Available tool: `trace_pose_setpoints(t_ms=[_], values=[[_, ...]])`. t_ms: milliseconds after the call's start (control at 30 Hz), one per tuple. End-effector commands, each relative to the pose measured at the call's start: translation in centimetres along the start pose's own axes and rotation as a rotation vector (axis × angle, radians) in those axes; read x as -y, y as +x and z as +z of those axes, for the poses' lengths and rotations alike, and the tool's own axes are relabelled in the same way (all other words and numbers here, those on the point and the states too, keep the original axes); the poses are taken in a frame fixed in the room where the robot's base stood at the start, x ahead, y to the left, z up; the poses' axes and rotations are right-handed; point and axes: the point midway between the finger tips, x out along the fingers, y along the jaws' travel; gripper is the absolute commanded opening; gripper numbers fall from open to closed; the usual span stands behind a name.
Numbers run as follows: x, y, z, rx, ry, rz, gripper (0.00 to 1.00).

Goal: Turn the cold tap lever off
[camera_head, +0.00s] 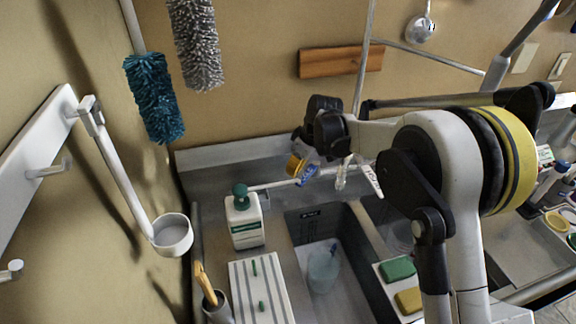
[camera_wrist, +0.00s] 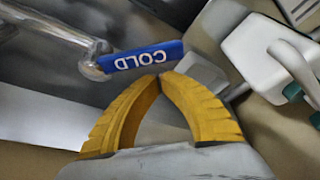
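The cold tap lever (camera_wrist: 145,57) is a blue bar marked COLD, joined to a chrome tap body (camera_wrist: 60,35) at its left end in the wrist view. In the head view the blue lever (camera_head: 309,173) shows small beside the gripper, above the back of the sink. My gripper (camera_wrist: 161,75) has ridged yellow fingers whose tips meet, with nothing seen between them. The tips lie close by the lever's lower edge; I cannot tell whether they touch it. In the head view my gripper (camera_head: 297,166) is partly hidden by the dark wrist.
A white soap bottle with a green pump (camera_head: 246,222) stands left of the lever. The sink basin (camera_head: 345,250) holds a translucent cup (camera_head: 323,270). A ribbed white board (camera_head: 262,290) lies in front. Green and yellow sponges (camera_head: 397,269) lie at the right. A white ladle (camera_head: 172,235) hangs left.

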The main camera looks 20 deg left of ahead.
Motion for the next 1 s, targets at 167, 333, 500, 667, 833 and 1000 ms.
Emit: trace_pose_setpoints(t_ms=[167,333,500,667,833,1000], values=[[0.1,-0.2,0.7,0.000,0.000,-0.001,0.00],[0.1,-0.3,0.7,0.000,0.000,-0.001,0.00],[0.1,-0.3,0.9,0.000,-0.018,-0.007,0.00],[0.4,-0.7,2.1,0.000,-0.117,-0.042,0.00],[0.6,-0.9,2.6,0.000,-0.119,-0.042,0.00],[0.6,-1.0,2.6,0.000,-0.118,-0.042,0.00]])
